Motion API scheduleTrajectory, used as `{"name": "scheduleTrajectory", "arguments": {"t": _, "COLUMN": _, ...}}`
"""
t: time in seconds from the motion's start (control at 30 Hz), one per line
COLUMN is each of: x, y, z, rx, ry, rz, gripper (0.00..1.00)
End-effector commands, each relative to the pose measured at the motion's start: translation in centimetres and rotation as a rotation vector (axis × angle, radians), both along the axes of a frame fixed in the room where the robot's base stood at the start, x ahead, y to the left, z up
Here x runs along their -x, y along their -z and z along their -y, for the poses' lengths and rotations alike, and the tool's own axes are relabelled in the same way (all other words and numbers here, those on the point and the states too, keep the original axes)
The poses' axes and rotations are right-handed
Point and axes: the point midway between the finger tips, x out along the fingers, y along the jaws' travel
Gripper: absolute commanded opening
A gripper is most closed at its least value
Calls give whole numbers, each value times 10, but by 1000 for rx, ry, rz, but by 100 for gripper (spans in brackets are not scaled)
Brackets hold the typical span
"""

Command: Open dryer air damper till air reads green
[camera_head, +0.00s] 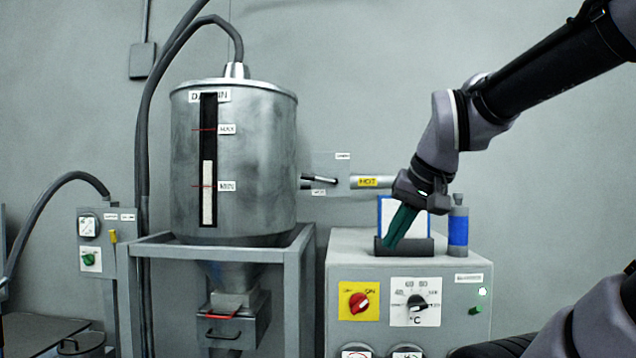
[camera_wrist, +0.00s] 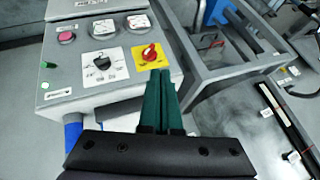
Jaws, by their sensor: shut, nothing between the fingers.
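A short damper lever (camera_head: 320,179) with a dark shaft and a pale tip lies nearly level in the head view, beside the pipe between the steel hopper (camera_head: 265,150) and the HOT-labelled pipe (camera_head: 357,182). My gripper (camera_head: 390,243) has teal fingers, closed together and empty. It points down over the dryer control box (camera_head: 440,262), right of and below the lever, apart from it. The wrist view shows the fingers (camera_wrist: 160,78) in front of the box panel. Two gauges (camera_wrist: 103,27) (camera_wrist: 138,22) show there, too small to read; the head view cuts them off.
The panel has a red switch (camera_head: 359,303) and a temperature dial (camera_head: 416,303). A dark tray (camera_head: 377,249) with a white card and a blue-banded bottle (camera_head: 458,228) stand on the box. The hopper's frame (camera_head: 301,290) stands left; wall shows between hopper and arm.

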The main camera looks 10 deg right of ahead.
Motion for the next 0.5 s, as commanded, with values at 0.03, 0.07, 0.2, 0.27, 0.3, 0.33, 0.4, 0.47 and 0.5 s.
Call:
{"name": "scheduleTrajectory", "arguments": {"t": 0.03, "x": 0, "y": 0, "z": 0, "rx": 0, "ry": 0, "rz": 0, "gripper": 0}}
{"name": "scheduleTrajectory", "arguments": {"t": 0.07, "x": 0, "y": 0, "z": 0, "rx": 0, "ry": 0, "rz": 0, "gripper": 0}}
{"name": "scheduleTrajectory", "arguments": {"t": 0.2, "x": 0, "y": 0, "z": 0, "rx": 0, "ry": 0, "rz": 0, "gripper": 0}}
{"name": "scheduleTrajectory", "arguments": {"t": 0.27, "x": 0, "y": 0, "z": 0, "rx": 0, "ry": 0, "rz": 0, "gripper": 0}}
{"name": "scheduleTrajectory", "arguments": {"t": 0.3, "x": 0, "y": 0, "z": 0, "rx": 0, "ry": 0, "rz": 0, "gripper": 0}}
{"name": "scheduleTrajectory", "arguments": {"t": 0.33, "x": 0, "y": 0, "z": 0, "rx": 0, "ry": 0, "rz": 0, "gripper": 4}}
{"name": "scheduleTrajectory", "arguments": {"t": 0.4, "x": -2, "y": -1, "z": 0, "rx": -3, "ry": 5, "rz": 3, "gripper": 31}}
{"name": "scheduleTrajectory", "arguments": {"t": 0.47, "x": -11, "y": -4, "z": 0, "rx": -13, "ry": 23, "rz": 14, "gripper": 54}}
{"name": "scheduleTrajectory", "arguments": {"t": 0.5, "x": -21, "y": -8, "z": 0, "rx": -27, "ry": 47, "rz": 28, "gripper": 56}}
